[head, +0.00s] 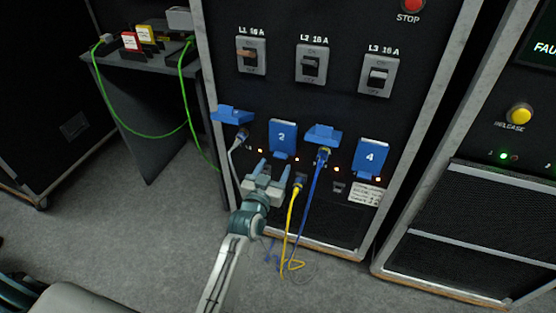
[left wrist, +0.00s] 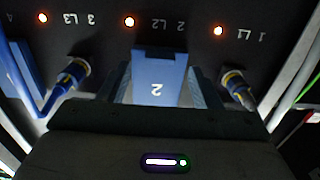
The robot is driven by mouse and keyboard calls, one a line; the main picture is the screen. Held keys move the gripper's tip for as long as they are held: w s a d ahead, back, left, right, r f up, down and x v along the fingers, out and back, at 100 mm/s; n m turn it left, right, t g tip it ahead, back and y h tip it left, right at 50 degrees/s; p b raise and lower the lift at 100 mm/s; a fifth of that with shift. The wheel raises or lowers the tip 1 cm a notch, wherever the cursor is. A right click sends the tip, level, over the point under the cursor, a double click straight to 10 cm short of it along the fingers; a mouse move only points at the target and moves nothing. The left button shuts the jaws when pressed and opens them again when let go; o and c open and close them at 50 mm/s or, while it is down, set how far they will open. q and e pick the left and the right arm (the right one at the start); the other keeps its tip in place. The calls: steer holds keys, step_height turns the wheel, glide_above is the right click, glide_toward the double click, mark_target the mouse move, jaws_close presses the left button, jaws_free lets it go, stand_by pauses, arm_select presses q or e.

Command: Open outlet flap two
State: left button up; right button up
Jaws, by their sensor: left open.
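Outlet flap two, a blue cover marked 2 (head: 283,137), hangs down shut on the dark cabinet panel. In the left wrist view, where the picture is upside down, flap two (left wrist: 158,75) shows between my fingers, with clear gaps on both sides. My left gripper (head: 272,170) is open and empty, just below the flap in the head view. My right gripper is not in view.
Flap one (head: 232,114) and flap three (head: 323,135) are raised, with plugs beneath them. Flap four (head: 371,156) is down. A blue cable (head: 313,185) and a yellow cable (head: 290,220) hang right of my gripper. Breakers (head: 311,63) sit above.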

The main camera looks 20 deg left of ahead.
mark_target(281, 142)
arm_select(q)
steer(key=shift+w, duration=2.05)
jaws_close()
